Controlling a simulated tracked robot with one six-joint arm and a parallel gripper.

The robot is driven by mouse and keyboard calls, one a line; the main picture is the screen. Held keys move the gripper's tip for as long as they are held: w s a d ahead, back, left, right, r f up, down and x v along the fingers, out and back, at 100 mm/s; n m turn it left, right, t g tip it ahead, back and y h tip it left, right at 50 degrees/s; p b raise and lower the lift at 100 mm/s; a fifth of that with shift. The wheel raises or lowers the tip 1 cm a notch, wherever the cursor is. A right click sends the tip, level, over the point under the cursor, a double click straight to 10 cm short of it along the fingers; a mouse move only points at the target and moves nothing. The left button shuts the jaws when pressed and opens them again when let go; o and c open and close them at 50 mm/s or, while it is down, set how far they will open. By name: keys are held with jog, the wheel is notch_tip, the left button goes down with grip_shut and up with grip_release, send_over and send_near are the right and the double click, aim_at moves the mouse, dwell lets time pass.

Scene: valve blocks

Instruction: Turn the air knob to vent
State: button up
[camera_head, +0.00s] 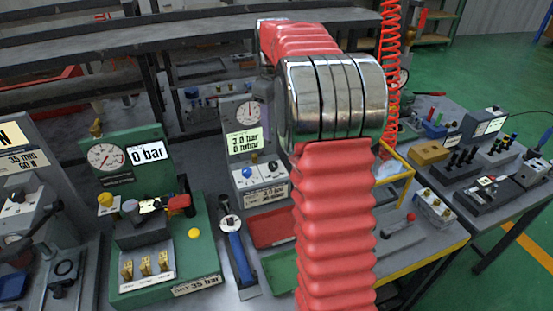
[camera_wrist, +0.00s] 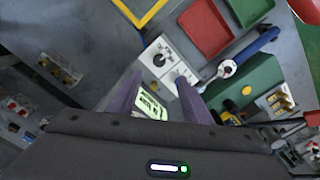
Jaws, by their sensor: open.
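The air unit (camera_head: 240,112) stands at the bench's middle, with a round gauge and a display reading 3.0 bar and 0 mbar. Its white panel carries a blue knob (camera_head: 247,172) and a second knob (camera_head: 271,167); their labels are too small to read. I cannot tell which is the air knob or its setting. In the wrist view, my gripper (camera_wrist: 158,88) is open and empty. Its two purple-grey fingers straddle the display, with the knob panel (camera_wrist: 161,58) just beyond the tips.
A green press unit (camera_head: 203,250) with a 0 bar display stands left. A blue-handled tool (camera_head: 239,257) lies between the units. A red tray (camera_head: 272,226) and green tray (camera_head: 280,272) lie in front of the panel. A yellow frame (camera_head: 402,187) stands right.

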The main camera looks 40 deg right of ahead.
aim_at(274, 164)
jog(key=shift+f, duration=0.1)
notch_tip(274, 164, down, 14)
jog(key=shift+r, duration=0.15)
dwell(0.6)
jog(key=shift+c, duration=0.7)
jog(key=c, duration=0.9)
jog(key=shift+o, duration=0.3)
jog(key=shift+s+d+r, duration=0.1)
jog(key=shift+d, duration=0.35)
jog(key=shift+a, duration=0.4)
jog(key=shift+c, duration=0.4)
